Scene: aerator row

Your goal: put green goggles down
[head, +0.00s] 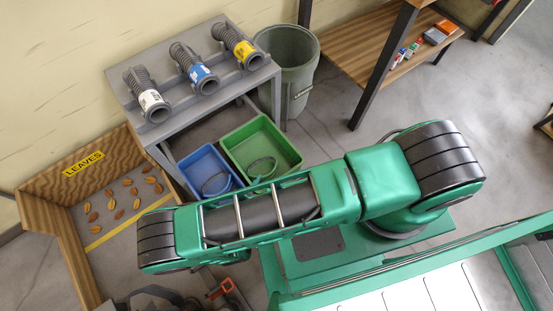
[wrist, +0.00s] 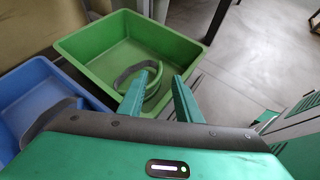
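The green goggles, a grey-green looped band (wrist: 152,70), are in the green bin (wrist: 83,68) near its front wall. They also show in the head view (head: 262,167), in the green bin (head: 289,158). My gripper (wrist: 158,92) is above the bin's front edge, its two green fingers spread apart. The left finger overlaps part of the band in the wrist view; I cannot tell whether it touches. Nothing is clamped between the fingers. In the head view my arm hides the gripper.
A blue bin (head: 196,163) with another looped band (head: 215,183) stands left of the green bin. Behind are a grey table (head: 180,57) with several ribbed hoses, a grey waste bin (head: 290,60) and a wooden shelf (head: 350,55). A wooden leaves bay (head: 60,220) is at left.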

